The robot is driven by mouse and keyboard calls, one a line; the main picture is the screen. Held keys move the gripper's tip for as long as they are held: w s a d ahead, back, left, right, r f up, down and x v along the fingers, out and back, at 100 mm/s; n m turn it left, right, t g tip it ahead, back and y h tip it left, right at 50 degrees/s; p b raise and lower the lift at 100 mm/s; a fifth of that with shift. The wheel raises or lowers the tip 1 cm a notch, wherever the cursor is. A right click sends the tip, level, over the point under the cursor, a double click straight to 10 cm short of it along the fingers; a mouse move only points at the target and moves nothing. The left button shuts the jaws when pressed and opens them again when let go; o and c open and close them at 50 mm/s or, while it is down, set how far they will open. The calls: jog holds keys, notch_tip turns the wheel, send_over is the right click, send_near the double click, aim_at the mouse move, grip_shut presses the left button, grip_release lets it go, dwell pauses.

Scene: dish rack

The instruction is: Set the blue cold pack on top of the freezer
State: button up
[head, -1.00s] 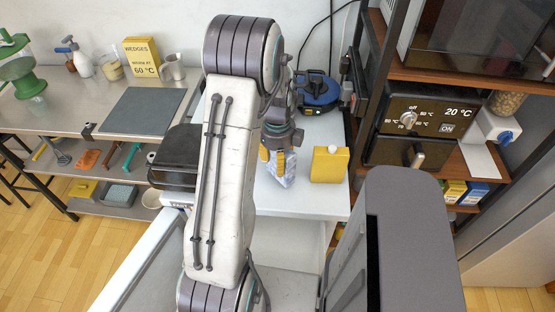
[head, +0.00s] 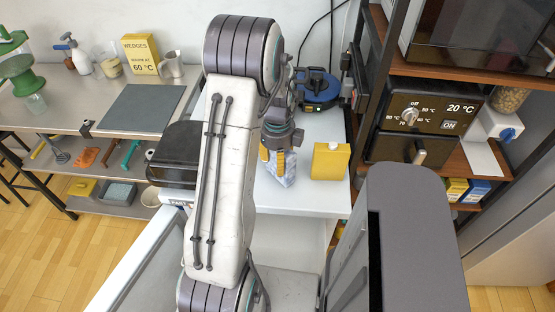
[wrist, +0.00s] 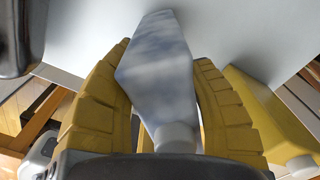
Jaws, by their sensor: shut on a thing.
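The cold pack (head: 286,174), pale blue and white, hangs upright from my gripper (head: 278,164) over the white freezer top (head: 318,197). In the wrist view the pack (wrist: 160,70) stands between the two yellow fingers of my gripper (wrist: 165,58), which are shut on it. Its white cap end points toward the wrist. The pack's lower end is close to the white top; I cannot tell whether it touches. My arm hides part of the freezer top in the head view.
A yellow container (head: 330,161) stands on the white top just right of the pack. A black box (head: 175,152) is at the left and a blue-and-black device (head: 318,90) at the back. A shelf with an oven (head: 425,115) stands at the right.

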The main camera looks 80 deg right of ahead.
jog(key=shift+f, duration=0.2)
jog(key=o, duration=1.3)
notch_tip(320, 180, up, 12)
jog(key=shift+r, duration=0.1)
grip_shut()
dwell(0.9)
dwell(1.2)
